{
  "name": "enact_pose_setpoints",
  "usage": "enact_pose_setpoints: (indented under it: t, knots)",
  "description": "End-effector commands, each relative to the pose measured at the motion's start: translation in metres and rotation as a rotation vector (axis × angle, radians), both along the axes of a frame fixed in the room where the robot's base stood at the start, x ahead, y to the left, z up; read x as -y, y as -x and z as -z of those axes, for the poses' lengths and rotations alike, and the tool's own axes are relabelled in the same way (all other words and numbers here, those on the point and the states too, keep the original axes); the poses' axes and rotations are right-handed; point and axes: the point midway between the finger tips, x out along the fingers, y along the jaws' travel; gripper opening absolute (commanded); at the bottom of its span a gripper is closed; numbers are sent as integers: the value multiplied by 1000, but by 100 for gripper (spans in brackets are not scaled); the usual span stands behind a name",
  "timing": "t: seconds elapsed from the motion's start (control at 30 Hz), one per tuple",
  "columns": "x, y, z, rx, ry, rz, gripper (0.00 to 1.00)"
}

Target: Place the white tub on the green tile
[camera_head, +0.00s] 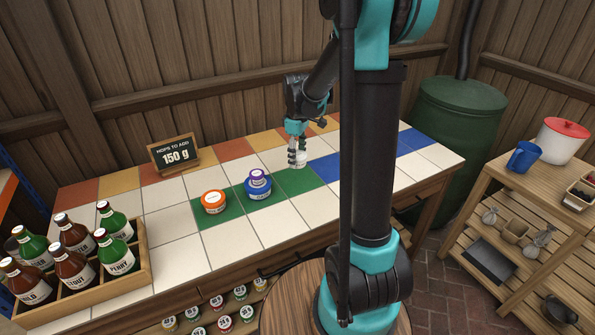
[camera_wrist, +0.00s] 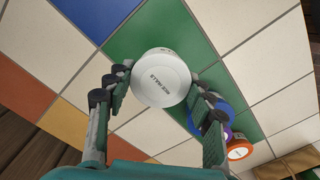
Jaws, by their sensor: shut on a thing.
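The white tub (camera_wrist: 160,78), with dark print on its lid, is between the fingers of my gripper (camera_wrist: 150,90), which is shut on it. In the head view my gripper (camera_head: 297,145) holds the tub (camera_head: 298,158) upright over the tiled counter. Just in front of it is a bare green tile (camera_head: 297,182); in the wrist view that green tile (camera_wrist: 150,35) shows partly behind the tub. I cannot tell the gap between tub and counter. More green tile (camera_head: 232,210) lies under and around the orange tub (camera_head: 213,202) and the blue tub (camera_head: 258,190).
A purple tub (camera_head: 258,176) is stacked on the blue tub, close to the left of the bare green tile. A sign (camera_head: 174,154) reading 150 g stands at the back. A wooden bottle crate (camera_head: 128,280) stands at the front left. The counter's right side is clear.

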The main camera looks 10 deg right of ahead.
Motion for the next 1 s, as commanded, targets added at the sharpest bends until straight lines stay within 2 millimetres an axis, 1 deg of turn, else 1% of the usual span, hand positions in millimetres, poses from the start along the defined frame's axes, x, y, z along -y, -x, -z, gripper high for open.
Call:
enact_pose_setpoints:
  t: [0.03,0.1,0.27,0.5,0.6,0.97,1.0]
  knots:
    - [0,0,10,0,0,0,29]
    - [0,0,18,0,0,0,29]
    - [0,0,29,0,0,0,29]
    - [0,-1,59,0,0,0,29]
    - [0,0,64,0,0,0,29]
    - [0,0,68,0,0,0,29]
    - [0,0,67,0,0,0,58]
